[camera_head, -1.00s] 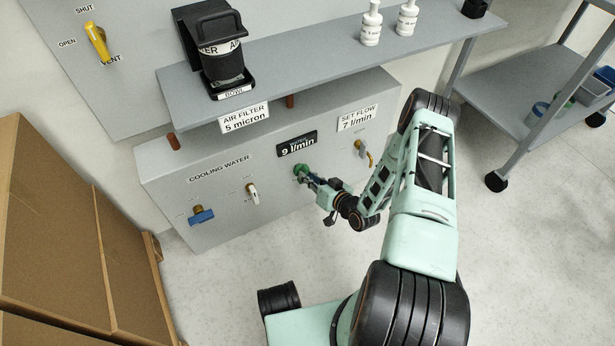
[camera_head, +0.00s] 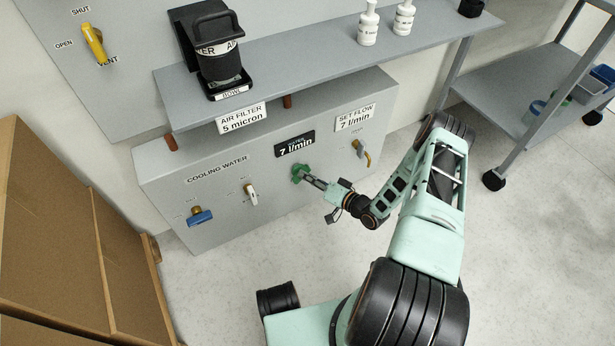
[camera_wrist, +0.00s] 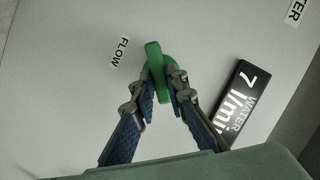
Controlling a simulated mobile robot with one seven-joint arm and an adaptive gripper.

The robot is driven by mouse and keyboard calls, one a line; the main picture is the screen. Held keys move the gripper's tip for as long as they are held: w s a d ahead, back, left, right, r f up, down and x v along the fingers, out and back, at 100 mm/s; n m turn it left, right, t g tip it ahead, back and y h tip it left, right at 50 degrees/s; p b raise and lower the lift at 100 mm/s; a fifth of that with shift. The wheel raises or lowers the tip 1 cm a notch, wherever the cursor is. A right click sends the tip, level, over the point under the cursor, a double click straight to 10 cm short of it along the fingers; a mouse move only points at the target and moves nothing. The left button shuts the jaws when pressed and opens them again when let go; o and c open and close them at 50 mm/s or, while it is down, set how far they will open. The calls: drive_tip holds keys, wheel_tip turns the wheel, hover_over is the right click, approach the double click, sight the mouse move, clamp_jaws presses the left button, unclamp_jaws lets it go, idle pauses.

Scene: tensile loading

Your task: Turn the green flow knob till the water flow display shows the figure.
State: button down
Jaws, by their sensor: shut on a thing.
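The green flow knob (camera_head: 299,173) is on the front of the grey cooling water panel (camera_head: 240,203), below the black water flow display (camera_head: 294,145). The display reads 7 l/min, and the set flow label (camera_head: 355,117) to its right also reads 7 l/min. My gripper (camera_head: 309,178) reaches the knob from the right. In the wrist view my gripper (camera_wrist: 164,88) has one finger on each side of the green knob (camera_wrist: 157,66), shut on it. The display (camera_wrist: 237,104) also shows 7 there, to the right of the fingers.
A shelf (camera_head: 330,55) with an air filter (camera_head: 219,62) and white bottles juts out above. Cardboard boxes (camera_head: 60,240) stand at left.

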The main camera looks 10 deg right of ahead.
idle(0.3)
drive_tip(key=c, duration=1.9)
unclamp_jaws()
drive_tip(key=shift+c, duration=0.2)
drive_tip(key=v, duration=1.2)
drive_tip(key=shift+w+d, duration=0.1)
drive_tip(key=shift+d, duration=0.05)
